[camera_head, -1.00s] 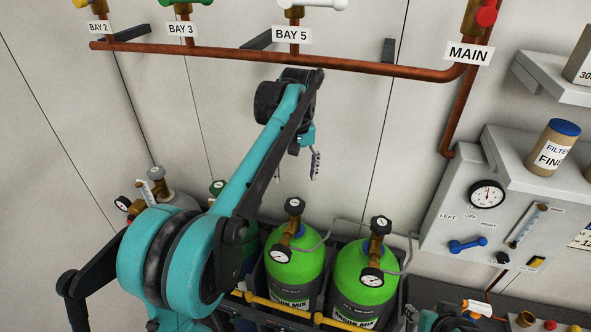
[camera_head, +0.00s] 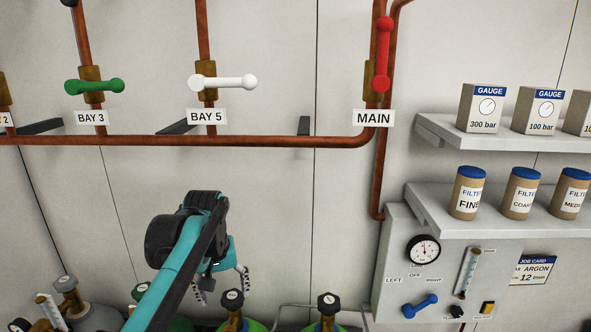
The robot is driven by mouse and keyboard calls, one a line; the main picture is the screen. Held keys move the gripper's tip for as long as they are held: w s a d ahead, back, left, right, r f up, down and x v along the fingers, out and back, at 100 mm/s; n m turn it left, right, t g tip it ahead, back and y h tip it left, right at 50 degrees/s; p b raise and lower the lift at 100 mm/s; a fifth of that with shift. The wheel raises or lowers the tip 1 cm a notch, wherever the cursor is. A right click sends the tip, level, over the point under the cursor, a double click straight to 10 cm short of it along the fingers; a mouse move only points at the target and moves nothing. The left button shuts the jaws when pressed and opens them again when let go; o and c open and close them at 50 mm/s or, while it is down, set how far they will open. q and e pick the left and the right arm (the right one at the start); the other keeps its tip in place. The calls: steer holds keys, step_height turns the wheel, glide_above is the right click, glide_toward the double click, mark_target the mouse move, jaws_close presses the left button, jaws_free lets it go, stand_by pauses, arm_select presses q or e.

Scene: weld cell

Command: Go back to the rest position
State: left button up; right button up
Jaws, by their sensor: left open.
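My left arm rises from the bottom of the head view in teal and black. My left gripper (camera_head: 223,286) hangs at its end with its fingers apart and pointing down. My right gripper is not in view.
Green, white and red valve handles (camera_head: 383,55) sit on the pipes above. Green cylinders (camera_head: 327,326) with valves stand below the gripper. A grey panel (camera_head: 391,252) with a gauge and shelves with boxes and canisters (camera_head: 467,194) are at the right.

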arm_select(q)
steer(key=s+f+m+t+b, duration=0.1)
steer(key=s+f+b, duration=0.5)
steer(key=f, duration=0.8)
steer(key=s+f+m+t+b, duration=0.2)
steer(key=s+f+t+b, duration=0.2)
steer(key=s+f+b, duration=0.3)
steer(key=s+f, duration=0.5)
steer(key=f, duration=0.1)
steer(key=shift+s+a+f+m, duration=0.15)
steer(key=shift+s+f+m, duration=0.1)
steer(key=shift+f+m, duration=0.1)
